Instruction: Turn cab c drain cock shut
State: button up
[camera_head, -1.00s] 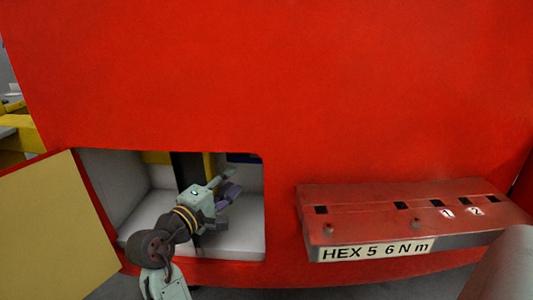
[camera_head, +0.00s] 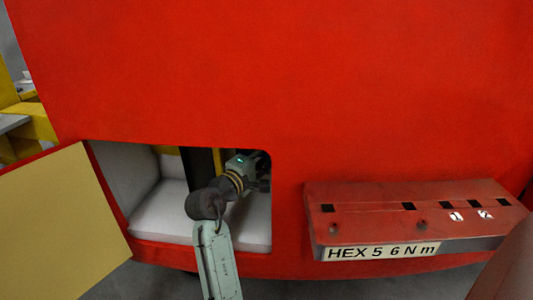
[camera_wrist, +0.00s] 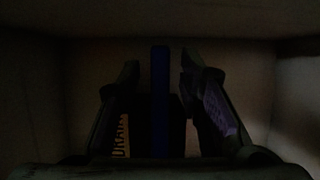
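In the wrist view, which is very dark, a blue upright bar (camera_wrist: 160,105), apparently the drain cock's handle, stands between the two fingers of my gripper (camera_wrist: 160,68). The fingers are apart, one on each side of the bar, with dark gaps that suggest they do not touch it. A yellow label (camera_wrist: 121,134) reading "DRAIN" shows sideways, partly hidden by the left finger. In the head view my gripper (camera_head: 262,178) is inside the open compartment (camera_head: 160,220) near its right wall; the fingers and the cock are hidden there.
The compartment's yellow-faced door (camera_head: 65,215) is swung open to the left. The red nose panel (camera_head: 290,80) surrounds the opening. A red tool rack (camera_head: 420,215) labelled "HEX 5 6 N m" juts out on the right. The compartment walls are close around my gripper.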

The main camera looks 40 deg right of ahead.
jog(key=shift+d, duration=0.1)
jog(key=shift+c, duration=0.4)
grip_shut()
dwell(0.5)
